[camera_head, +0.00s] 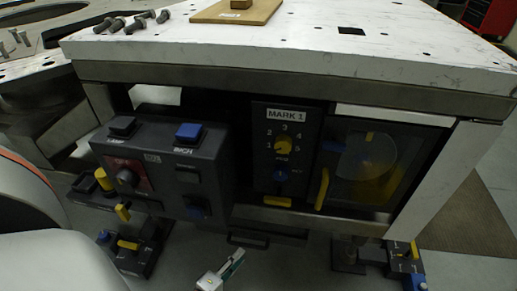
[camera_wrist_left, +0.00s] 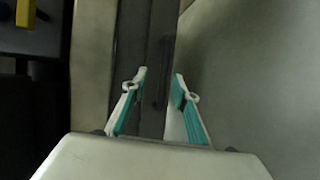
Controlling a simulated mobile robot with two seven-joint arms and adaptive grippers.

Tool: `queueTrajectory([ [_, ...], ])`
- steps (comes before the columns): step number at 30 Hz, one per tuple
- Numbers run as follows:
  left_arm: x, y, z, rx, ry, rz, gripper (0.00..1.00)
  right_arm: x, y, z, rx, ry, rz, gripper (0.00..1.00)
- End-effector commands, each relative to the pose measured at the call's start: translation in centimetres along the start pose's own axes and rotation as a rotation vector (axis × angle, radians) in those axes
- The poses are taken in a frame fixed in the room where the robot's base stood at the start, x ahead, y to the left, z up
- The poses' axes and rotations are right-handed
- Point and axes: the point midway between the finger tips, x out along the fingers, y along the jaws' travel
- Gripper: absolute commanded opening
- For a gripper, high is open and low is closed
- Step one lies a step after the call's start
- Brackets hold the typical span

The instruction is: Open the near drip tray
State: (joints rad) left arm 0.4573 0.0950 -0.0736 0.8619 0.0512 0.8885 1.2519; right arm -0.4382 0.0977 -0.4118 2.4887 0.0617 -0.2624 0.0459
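The near drip tray appears to be the dark, shallow drawer front (camera_head: 272,228) low under the white-topped bench. A slim dark handle (camera_head: 250,241) runs along its front; the tray looks closed. My left gripper (camera_head: 235,258) is just below and in front of this handle in the head view. In the left wrist view its two teal-lined fingers (camera_wrist_left: 158,88) are apart with nothing gripped between them. A dark strip with a bar like the handle (camera_wrist_left: 162,75) shows beyond the gap, apart from the fingers as far as I can tell. My right gripper is not in view.
A control box (camera_head: 165,165) with blue and black buttons stands left of the tray. A MARK 1 dial panel (camera_head: 287,140) and a clear-windowed door (camera_head: 372,165) are above and right. Pedals stand at the lower left (camera_head: 135,245) and lower right (camera_head: 405,262). The floor between is clear.

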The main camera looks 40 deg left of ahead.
Motion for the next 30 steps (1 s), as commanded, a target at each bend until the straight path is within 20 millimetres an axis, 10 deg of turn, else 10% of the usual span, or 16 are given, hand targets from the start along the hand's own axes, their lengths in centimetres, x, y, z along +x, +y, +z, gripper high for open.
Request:
queueTrajectory([
  [30, 7.9, -1.1, -1.1, -0.081, 0.028, 0.015, 0.29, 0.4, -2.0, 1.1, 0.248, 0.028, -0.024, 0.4],
])
